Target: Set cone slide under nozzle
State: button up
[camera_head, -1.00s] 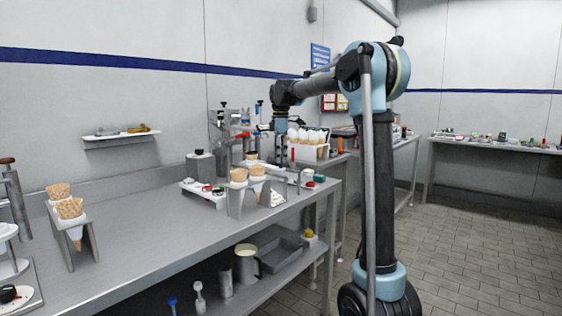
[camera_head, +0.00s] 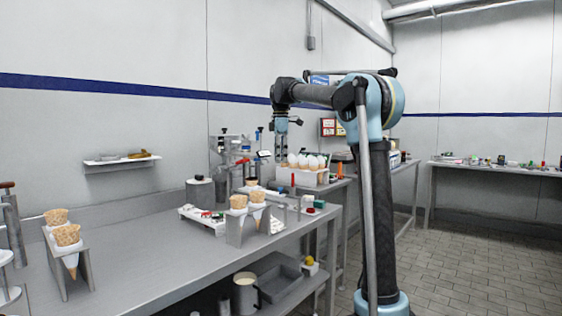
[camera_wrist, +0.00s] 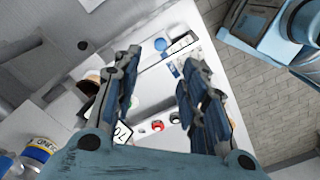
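My gripper (camera_head: 281,156) hangs pointing down above the bench's far end, close to the dispensing machine (camera_head: 238,158) with its coloured levers. In the wrist view its two fingers (camera_wrist: 160,70) are apart, with nothing seen between them. I cannot clearly make out the nozzle or the cone slide among the metal parts of the machine. A metal stand with two wafer cones (camera_head: 257,197) is in front of the machine. Another stand at the left holds two more cones (camera_head: 67,236).
A white crate of egg-like items (camera_head: 316,178) stands behind my gripper. A white tray (camera_head: 190,213) with small coloured items lies beside the near cone stand. The bench (camera_head: 150,245) is clear between the two stands. A wall shelf (camera_head: 120,160) is above.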

jog(key=c, duration=0.7)
jog(key=shift+s+d+m, duration=0.1)
jog(key=shift+d+m, duration=0.1)
jog(key=shift+m, duration=0.4)
grip_shut()
jog(key=s+d+f+n+t+y, duration=0.1)
jog(key=s+d+n+y, duration=0.3)
jog(key=n, duration=1.1)
jog(key=s+d+f+n+t+h, duration=0.15)
jog(key=d+n, duration=0.45)
jog(key=n, duration=0.9)
jog(key=w+a+f, duration=0.3)
jog(key=a+f, duration=0.3)
jog(key=f, duration=0.3)
jog(key=shift+w+a+g+y, duration=0.2)
jog(key=shift+a+g+y, duration=0.1)
jog(key=shift+g+y, duration=0.05)
